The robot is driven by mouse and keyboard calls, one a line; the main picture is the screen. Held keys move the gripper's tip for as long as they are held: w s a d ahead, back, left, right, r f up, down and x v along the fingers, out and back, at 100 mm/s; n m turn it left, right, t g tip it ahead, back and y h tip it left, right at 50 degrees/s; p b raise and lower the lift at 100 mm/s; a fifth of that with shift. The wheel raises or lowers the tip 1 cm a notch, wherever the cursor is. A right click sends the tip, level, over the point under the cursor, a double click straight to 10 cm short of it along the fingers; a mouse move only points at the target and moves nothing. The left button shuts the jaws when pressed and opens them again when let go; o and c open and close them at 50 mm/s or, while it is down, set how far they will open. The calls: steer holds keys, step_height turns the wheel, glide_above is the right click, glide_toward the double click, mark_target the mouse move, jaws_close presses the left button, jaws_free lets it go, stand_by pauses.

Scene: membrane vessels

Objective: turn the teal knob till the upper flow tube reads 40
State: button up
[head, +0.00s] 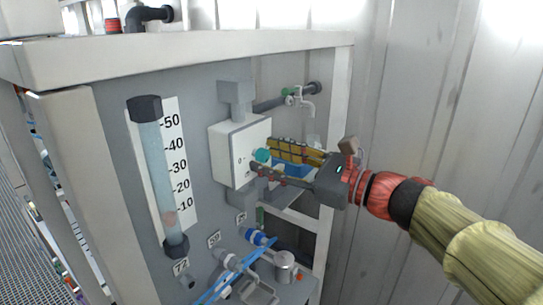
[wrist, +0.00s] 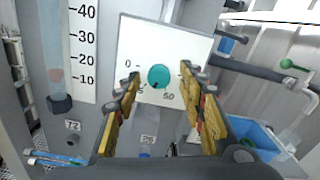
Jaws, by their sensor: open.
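The teal knob (head: 262,155) sits on the front of a white box with a printed dial; it shows whole in the wrist view (wrist: 159,76). My gripper (head: 263,158) is open in front of the box, one finger on each side of the knob. In the wrist view my gripper (wrist: 160,79) shows a gap between each fingertip and the knob. A clear flow tube (head: 158,165) stands upright to the left, with a scale from 10 to 50. Its pinkish float (head: 170,218) is low, near the 10 mark. The knob's pointer cannot be made out.
The white box (head: 228,150) is fixed to a grey panel in a pale frame. A dark pipe with a small tap (head: 305,103) runs behind my gripper. Blue tubes (head: 240,268) and a metal cylinder (head: 284,266) are below. A blue bin (wrist: 250,138) is at right.

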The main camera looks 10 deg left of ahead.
steer(key=shift+a, duration=0.15)
steer(key=shift+c, duration=1.1)
steer(key=c, duration=0.7)
jaws_close()
